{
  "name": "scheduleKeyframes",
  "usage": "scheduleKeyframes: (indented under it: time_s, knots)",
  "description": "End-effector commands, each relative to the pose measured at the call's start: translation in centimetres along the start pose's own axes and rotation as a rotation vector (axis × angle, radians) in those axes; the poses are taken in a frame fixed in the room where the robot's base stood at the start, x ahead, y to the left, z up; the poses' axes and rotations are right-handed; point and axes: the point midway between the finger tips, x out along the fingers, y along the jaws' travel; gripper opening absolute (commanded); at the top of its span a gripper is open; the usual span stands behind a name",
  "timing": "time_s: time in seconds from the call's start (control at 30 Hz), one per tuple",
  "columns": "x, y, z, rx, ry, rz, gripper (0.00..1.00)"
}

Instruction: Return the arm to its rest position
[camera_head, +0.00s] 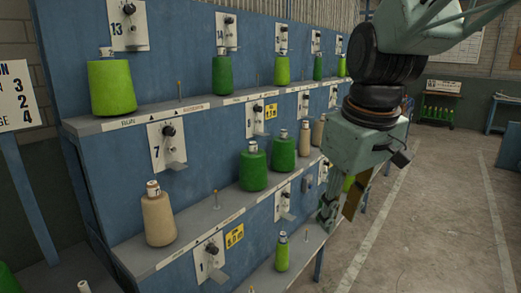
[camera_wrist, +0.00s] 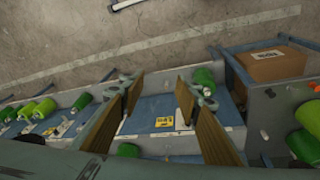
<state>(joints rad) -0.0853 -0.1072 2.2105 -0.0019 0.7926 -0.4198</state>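My gripper (camera_head: 342,203) hangs from my arm at the right of the head view, fingers pointing down, by the right end of the lower shelves. In the wrist view my gripper (camera_wrist: 159,88) has its two brown-padded fingers wide apart. Nothing is held between them; the blue rack and a yellow label show in the gap. The blue rack (camera_head: 95,170) has stepped shelves with green and beige yarn spools. A green spool (camera_wrist: 204,78) appears beside the right finger in the wrist view, but I cannot tell whether they touch.
A beige spool (camera_head: 158,218), a large green spool (camera_head: 111,88) and a small green bottle-shaped spool (camera_head: 282,254) stand on the shelves. A cardboard box (camera_wrist: 272,65) lies at the upper right of the wrist view. The concrete floor (camera_head: 420,235) right of the rack is clear.

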Motion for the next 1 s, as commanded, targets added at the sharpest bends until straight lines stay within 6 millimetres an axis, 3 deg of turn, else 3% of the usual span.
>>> scheduleKeyframes:
  time_s: [0.4,1.0]
  knots:
    - [-3.6,-1.8,6.5,0.145,0.026,0.017,0.30]
    - [-6.6,-5.0,15.8,0.352,0.063,0.035,0.30]
